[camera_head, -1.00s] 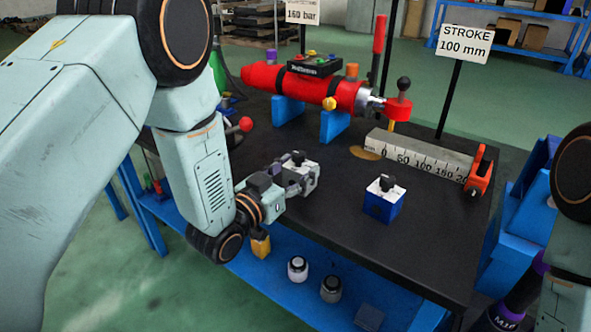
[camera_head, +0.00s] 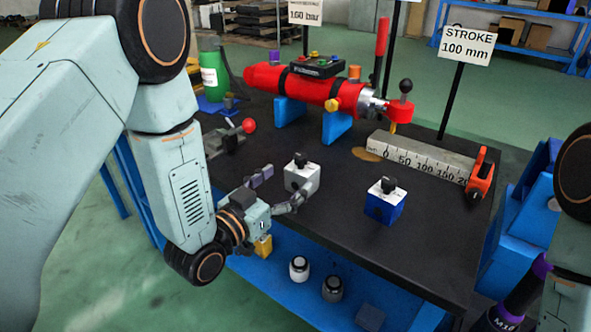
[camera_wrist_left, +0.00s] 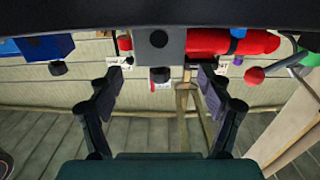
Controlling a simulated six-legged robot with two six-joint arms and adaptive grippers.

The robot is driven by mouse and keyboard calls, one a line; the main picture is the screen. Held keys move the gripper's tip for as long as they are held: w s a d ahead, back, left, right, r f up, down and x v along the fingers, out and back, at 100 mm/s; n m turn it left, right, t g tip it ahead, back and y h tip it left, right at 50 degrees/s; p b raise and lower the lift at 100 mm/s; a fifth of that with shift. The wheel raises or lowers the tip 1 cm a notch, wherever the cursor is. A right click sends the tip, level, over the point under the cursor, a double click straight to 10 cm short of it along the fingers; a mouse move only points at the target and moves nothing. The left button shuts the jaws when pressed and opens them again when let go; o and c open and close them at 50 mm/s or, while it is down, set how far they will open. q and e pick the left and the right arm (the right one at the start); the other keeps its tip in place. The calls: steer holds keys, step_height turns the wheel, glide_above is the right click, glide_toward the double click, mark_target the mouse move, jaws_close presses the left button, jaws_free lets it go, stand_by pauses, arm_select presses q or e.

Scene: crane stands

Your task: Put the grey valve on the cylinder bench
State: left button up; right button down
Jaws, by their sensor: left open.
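The grey valve (camera_head: 302,178), a small light-grey block with a black knob on top, stands upright on the black top of the cylinder bench (camera_head: 335,232), near its front edge. My left gripper (camera_head: 281,187) is open at the valve's near left side, its fingers spread and apart from the block. In the left wrist view the valve's grey body (camera_wrist_left: 172,42) shows beyond and between the open fingertips (camera_wrist_left: 161,78). A similar blue valve (camera_head: 386,206) stands to its right. My right gripper is out of view; only part of that arm shows at the right edge.
A red cylinder (camera_head: 310,86) lies on blue supports at the back. A graduated block (camera_head: 420,157) and the stroke sign (camera_head: 467,45) stand at the right. A red-knobbed fixture (camera_head: 228,137) is at the left. Bare bench lies between the valves and the cylinder.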

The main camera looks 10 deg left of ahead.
arm_select(q)
steer(key=p+v, duration=0.1)
steer(key=v, duration=0.6)
steer(key=shift+s, duration=0.15)
